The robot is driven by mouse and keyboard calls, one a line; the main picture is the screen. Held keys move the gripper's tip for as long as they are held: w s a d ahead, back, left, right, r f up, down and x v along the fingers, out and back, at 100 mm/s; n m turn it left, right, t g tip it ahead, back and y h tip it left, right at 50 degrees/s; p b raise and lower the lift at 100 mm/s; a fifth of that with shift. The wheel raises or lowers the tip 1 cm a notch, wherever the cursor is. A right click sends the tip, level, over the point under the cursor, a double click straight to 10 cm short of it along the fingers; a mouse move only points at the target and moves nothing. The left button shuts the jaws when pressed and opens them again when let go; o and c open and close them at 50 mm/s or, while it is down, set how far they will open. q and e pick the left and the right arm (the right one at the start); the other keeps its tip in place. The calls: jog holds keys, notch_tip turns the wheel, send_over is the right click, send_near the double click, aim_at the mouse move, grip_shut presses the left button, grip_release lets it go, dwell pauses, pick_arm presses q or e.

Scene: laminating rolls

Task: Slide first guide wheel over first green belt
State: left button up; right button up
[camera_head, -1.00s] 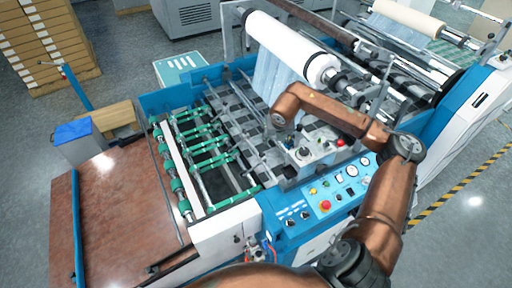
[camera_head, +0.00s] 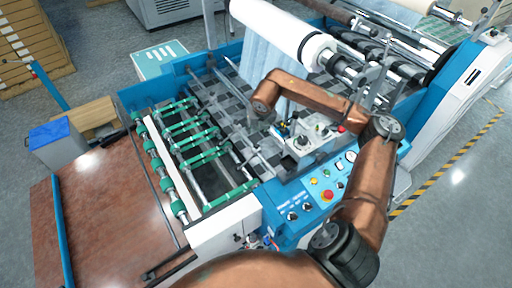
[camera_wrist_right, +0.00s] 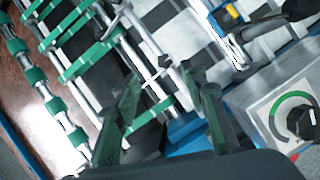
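Several green belts (camera_head: 196,136) run across parallel rods on the near left part of the blue laminating machine. They also show at the upper left of the right wrist view (camera_wrist_right: 92,60). A shorter green piece (camera_wrist_right: 150,115) shows between my right fingers. My right gripper (camera_wrist_right: 162,82) is open, its two dark green fingers apart above the rods. A pale rod with a small grey fitting (camera_wrist_right: 165,62) lies just beyond the fingertips; I cannot tell whether this is the first guide wheel. In the head view my right forearm reaches over the machine, and its fingers are not clear. My left gripper is not in view.
A control box (camera_head: 312,140) and a blue panel with buttons (camera_head: 320,190) stand close to my right arm. A large white roll (camera_head: 275,30) is behind it. A brown board (camera_head: 110,210) lies at the left. The box's knob (camera_wrist_right: 302,122) is near my right gripper.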

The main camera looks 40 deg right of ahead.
jog(key=b, duration=0.5)
send_near(256, 145)
jog(key=shift+p+x, duration=0.55)
jog(key=shift+x, duration=3.55)
jog(key=shift+s, duration=0.1)
jog(key=shift+c, duration=0.6)
grip_shut()
